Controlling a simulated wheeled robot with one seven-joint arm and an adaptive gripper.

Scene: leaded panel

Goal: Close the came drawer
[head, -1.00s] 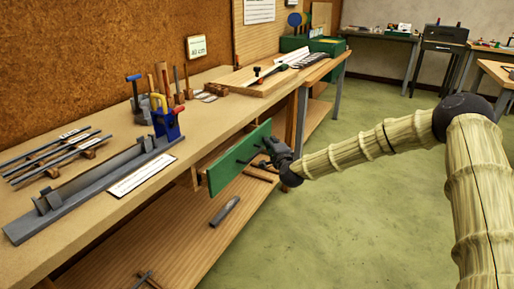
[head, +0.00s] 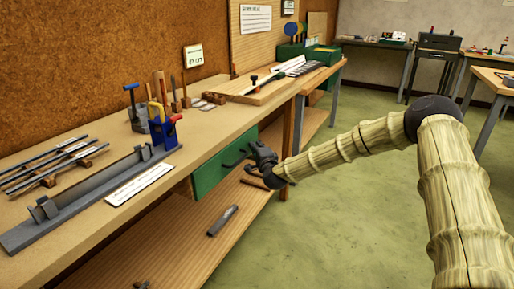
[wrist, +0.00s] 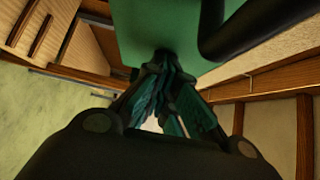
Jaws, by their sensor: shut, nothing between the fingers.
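The came drawer has a green front (head: 208,178) and sits under the bench top, close to its front edge. I cannot tell whether it is fully flush. A dark bar handle (head: 234,158) stands out from the front. My gripper (head: 254,157) is shut and empty, its tips at the green front beside the handle. In the wrist view the fingertips (wrist: 163,58) meet or nearly meet the green front (wrist: 155,25), with the dark handle (wrist: 212,35) to their right. Exact contact is hidden.
The bench top (head: 95,145) carries a long grey channel tool (head: 95,200), metal strips on a rack (head: 50,165) and upright hand tools (head: 160,95). A lower shelf (head: 185,250) holds a grey bar (head: 222,220). The green floor (head: 340,230) to the right is clear.

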